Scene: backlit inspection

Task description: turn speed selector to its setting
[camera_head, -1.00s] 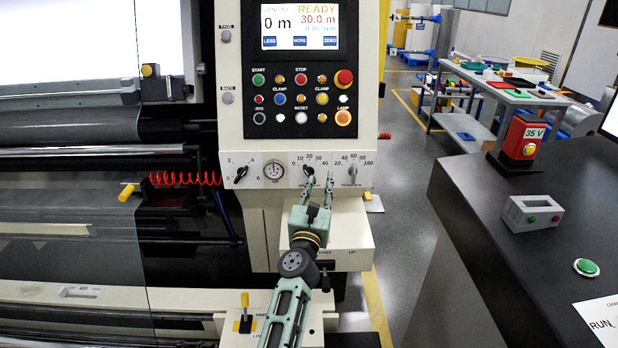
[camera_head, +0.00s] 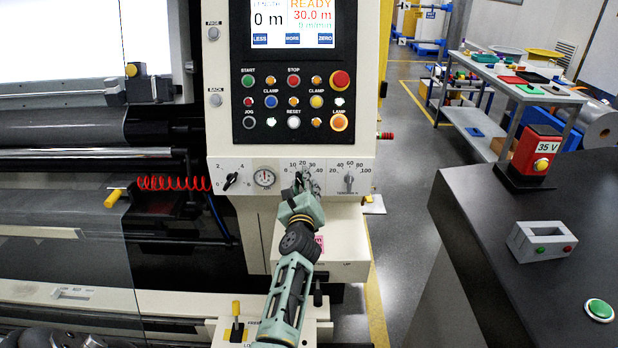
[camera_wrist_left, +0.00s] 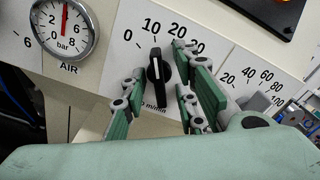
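The speed selector is a black knob (camera_wrist_left: 159,80) with a white line, on a pale panel under a scale from 0 upward marked m/min. In the left wrist view its line points near the 10. In the head view the left gripper (camera_head: 304,183) is at the panel and mostly hides the knob. My right gripper is not in view.
An air gauge (camera_head: 264,178) and another black knob (camera_head: 231,181) are left of the selector. A grey tension knob (camera_head: 349,183) is close on its right. The button panel (camera_head: 293,100) and screen are above. A pale box (camera_head: 340,245) juts out below.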

